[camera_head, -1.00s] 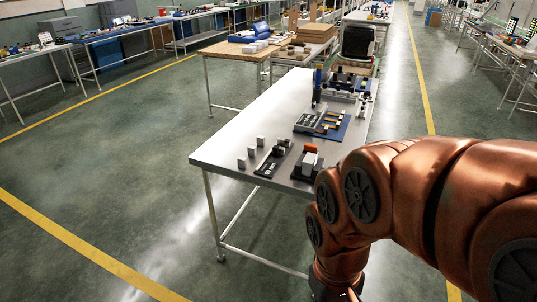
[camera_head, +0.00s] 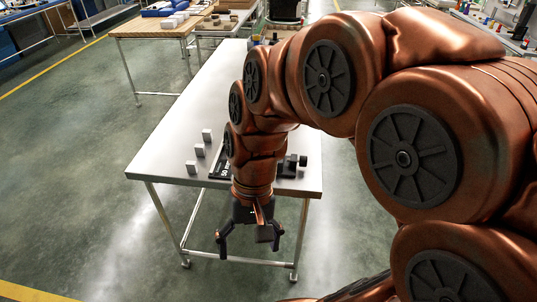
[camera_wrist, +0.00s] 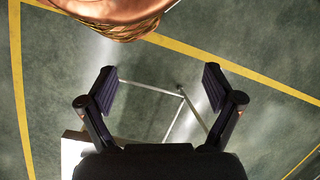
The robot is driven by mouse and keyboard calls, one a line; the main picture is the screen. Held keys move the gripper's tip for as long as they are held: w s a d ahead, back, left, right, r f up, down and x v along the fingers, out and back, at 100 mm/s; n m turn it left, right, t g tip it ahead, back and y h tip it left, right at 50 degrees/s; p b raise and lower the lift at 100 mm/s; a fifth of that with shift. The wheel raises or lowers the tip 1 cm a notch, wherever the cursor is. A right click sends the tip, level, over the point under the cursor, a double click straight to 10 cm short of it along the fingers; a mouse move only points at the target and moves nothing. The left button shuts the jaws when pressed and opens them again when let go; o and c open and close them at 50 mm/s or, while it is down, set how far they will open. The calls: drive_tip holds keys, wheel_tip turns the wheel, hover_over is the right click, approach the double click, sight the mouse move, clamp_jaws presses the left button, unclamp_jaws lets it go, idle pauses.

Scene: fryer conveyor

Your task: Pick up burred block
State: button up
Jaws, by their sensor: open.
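Three small pale grey blocks stand in a row on the near left of the steel table (camera_head: 165,145): a far block (camera_head: 207,135), a middle block (camera_head: 200,150) and a near block (camera_head: 192,167). I cannot tell which one is burred. My gripper (camera_head: 249,246) hangs in front of the table's near edge, to the right of and nearer than the blocks. It is open. In the wrist view my gripper (camera_wrist: 160,85) has its fingers wide apart with only floor and table legs between them. No block shows clearly there.
A dark fixture (camera_head: 217,167) stands right of the blocks, partly hidden by my arm. Another dark fixture (camera_head: 293,165) is at the table's right. A wooden-topped table (camera_head: 150,27) stands behind. The steel table's left side is clear.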

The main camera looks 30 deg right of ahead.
drive_tip(key=shift+o, duration=0.3)
drive_tip(key=w+d+m+y, duration=0.1)
drive_tip(key=w+m+y, duration=0.3)
drive_tip(key=w, duration=0.7)
drive_tip(key=shift+m+t, duration=0.4)
drive_tip(key=shift+m, duration=0.4)
drive_tip(key=w+d+f+m+t+y, duration=0.25)
drive_tip(key=w+d+m, duration=0.25)
drive_tip(key=w+d, duration=0.3)
drive_tip(key=w+d+f+m+t+y, duration=0.2)
drive_tip(key=w+d+m+t, duration=0.2)
drive_tip(key=w+d+m, duration=0.45)
drive_tip(key=d+f+m+t, duration=0.1)
drive_tip(key=d, duration=0.4)
drive_tip(key=d+f+m+t, duration=0.1)
drive_tip(key=d+f+t, duration=0.1)
drive_tip(key=d, duration=0.3)
drive_tip(key=d+f+m+t+b, duration=0.1)
drive_tip(key=d+f, duration=0.1)
drive_tip(key=d, duration=0.3)
drive_tip(key=shift+s+d+m+h, duration=0.25)
drive_tip(key=shift+s+d, duration=0.1)
drive_tip(key=shift+p+x, duration=1.1)
drive_tip(key=shift+x, duration=2.7)
drive_tip(key=shift+d+r, duration=0.1)
drive_tip(key=shift+w, duration=0.1)
drive_tip(key=c, duration=1.5)
drive_tip(key=shift+o, duration=0.2)
drive_tip(key=shift+r, duration=0.1)
